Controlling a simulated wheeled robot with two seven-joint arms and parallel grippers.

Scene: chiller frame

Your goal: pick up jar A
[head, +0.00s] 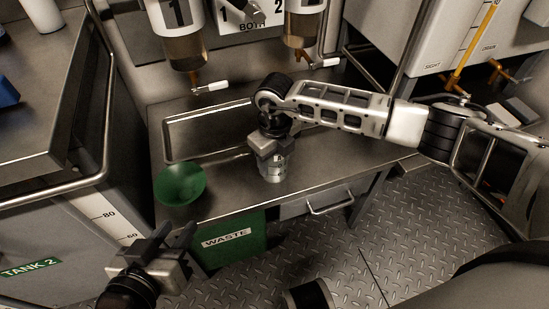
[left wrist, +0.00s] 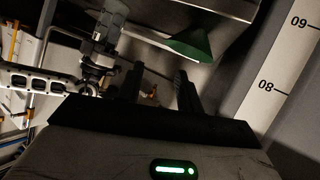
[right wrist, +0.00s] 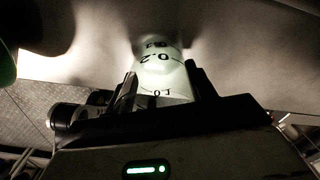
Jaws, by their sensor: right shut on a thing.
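A clear jar (head: 273,171) with dark markings is at the front part of the steel bench. My right gripper (head: 272,150) is shut on it from above and behind. In the right wrist view the jar (right wrist: 160,72) shows graduation marks, including 0.2, between the two fingers. Its letter cannot be read for sure, and I cannot tell whether its base touches the bench. My left gripper (head: 172,240) is open and empty, low in front of the bench. Its spread fingers show in the left wrist view (left wrist: 160,92).
A green funnel-like bowl (head: 180,184) sits at the bench's left front. A shallow steel tray (head: 185,133) lies behind it. Dispensers with taps (head: 178,35) hang above the back. A green waste bin (head: 228,241) is under the front edge. Tank 2 (head: 70,235) stands at left.

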